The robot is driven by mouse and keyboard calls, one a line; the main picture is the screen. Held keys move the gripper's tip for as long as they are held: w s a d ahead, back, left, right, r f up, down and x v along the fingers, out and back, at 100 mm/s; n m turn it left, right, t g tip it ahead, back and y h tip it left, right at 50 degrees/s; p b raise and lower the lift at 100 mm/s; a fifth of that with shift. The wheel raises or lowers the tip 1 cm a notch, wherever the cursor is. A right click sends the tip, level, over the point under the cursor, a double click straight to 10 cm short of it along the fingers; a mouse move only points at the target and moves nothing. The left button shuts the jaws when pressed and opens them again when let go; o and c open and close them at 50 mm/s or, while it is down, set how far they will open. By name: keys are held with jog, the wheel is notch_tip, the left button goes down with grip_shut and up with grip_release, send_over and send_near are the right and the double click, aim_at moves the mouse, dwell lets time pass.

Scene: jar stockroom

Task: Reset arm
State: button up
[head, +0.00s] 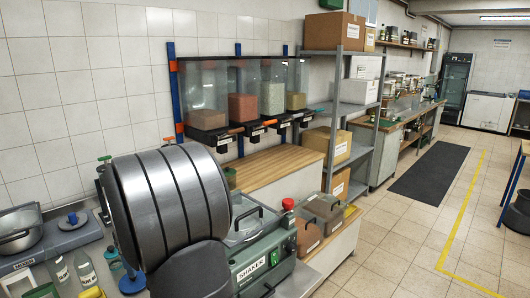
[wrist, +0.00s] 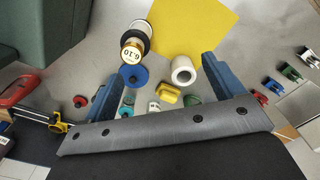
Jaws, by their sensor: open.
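My gripper (wrist: 160,72) shows in the wrist view with its two blue fingers spread wide apart. It is open, and nothing is held between the fingers. Beyond the fingers, on a grey surface, are a jar labelled "6.10" (wrist: 132,52), a blue disc (wrist: 132,77), a white ring-shaped piece (wrist: 183,70) and a yellow piece (wrist: 168,94). Small bottles beside them are partly hidden by the gripper's grey crossbar. In the head view my large grey arm link fills the front left, and my gripper cannot be made out.
A machine marked "SHAKER" (head: 250,268) stands beside my arm, and a mixer (head: 50,240) stands at the left. Clear dispensers (head: 240,95) hang on the wall. A grey shelf (head: 380,110) holds boxes. A yellow sheet (wrist: 195,25) lies beyond the jar.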

jog(key=s+d, duration=0.2)
jog(key=d, duration=0.7)
jog(key=s+d+f, duration=0.1)
jog(key=s+d, duration=0.1)
jog(key=d, duration=0.7)
jog(key=shift+s+d+m, duration=0.3)
jog(key=shift+s, duration=0.05)
jog(key=w+a, duration=0.2)
jog(key=a, duration=0.8)
jog(key=w+a, duration=0.2)
jog(key=a, duration=0.8)
jog(key=shift+w+a+r+n, duration=0.35)
jog(key=shift+a+r+n, duration=0.05)
jog(key=shift+r, duration=0.05)
jog(key=shift+d, duration=0.15)
